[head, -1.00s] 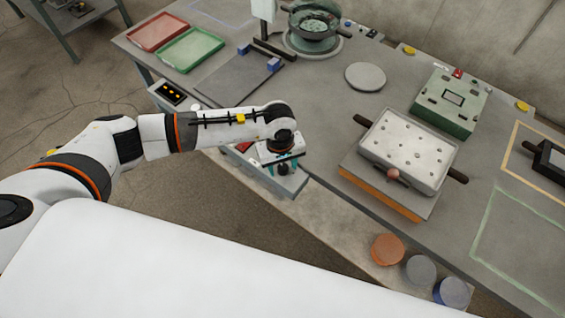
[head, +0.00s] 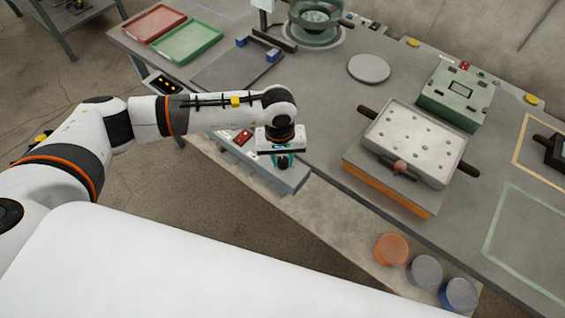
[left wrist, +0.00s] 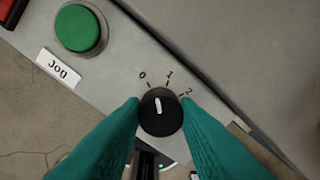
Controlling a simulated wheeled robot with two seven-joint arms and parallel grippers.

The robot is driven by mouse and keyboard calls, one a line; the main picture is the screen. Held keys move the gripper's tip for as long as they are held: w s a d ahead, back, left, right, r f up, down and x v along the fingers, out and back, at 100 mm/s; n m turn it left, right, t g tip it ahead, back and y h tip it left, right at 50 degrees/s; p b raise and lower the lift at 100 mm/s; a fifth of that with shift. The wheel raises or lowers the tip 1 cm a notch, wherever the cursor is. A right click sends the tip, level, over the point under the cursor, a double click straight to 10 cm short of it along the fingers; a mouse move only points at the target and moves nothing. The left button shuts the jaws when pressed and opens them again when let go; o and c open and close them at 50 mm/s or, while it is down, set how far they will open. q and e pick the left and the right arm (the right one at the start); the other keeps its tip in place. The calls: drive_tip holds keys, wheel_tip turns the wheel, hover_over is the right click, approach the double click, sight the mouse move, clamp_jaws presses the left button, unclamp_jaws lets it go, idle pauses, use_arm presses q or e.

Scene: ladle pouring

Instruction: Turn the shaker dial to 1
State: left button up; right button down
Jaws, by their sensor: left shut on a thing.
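The shaker dial (left wrist: 161,118) is a round black knob with a white pointer line on a grey control panel (left wrist: 115,82). Marks 0, 1 and 2 are printed around it. The pointer stands between the 0 and 1 marks. My left gripper (left wrist: 161,108) has its teal fingers shut on the dial, one on each side. In the head view, my left gripper (head: 282,162) points down at the panel (head: 292,180) on the table's front side, and the dial is mostly hidden there. My right gripper is not in view.
A green button (left wrist: 80,28) labelled JOG and a red control (left wrist: 9,12) are beside the dial. The shaker's perforated tray (head: 415,143) is on the table to the right. Orange, grey and blue round lids (head: 391,249) are at the front edge.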

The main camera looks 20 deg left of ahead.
sight(280, 160)
use_arm(q)
drive_tip(key=m+b, duration=0.4)
drive_tip(key=b, duration=0.2)
drive_tip(key=shift+f+b, duration=0.2)
drive_tip(key=shift+b, duration=0.15)
drive_tip(key=shift+r+m+b, duration=0.2)
drive_tip(key=shift+m+b, duration=0.65)
drive_tip(key=shift+m, duration=0.05)
drive_tip(key=o, duration=1)
drive_tip(key=shift+r, duration=0.1)
drive_tip(key=r, duration=0.4)
drive_tip(key=r+b, duration=0.1)
drive_tip(key=r, duration=0.7)
drive_tip(key=shift+w+a, duration=0.1)
drive_tip(key=shift+a, duration=0.2)
drive_tip(key=shift+f, duration=0.1)
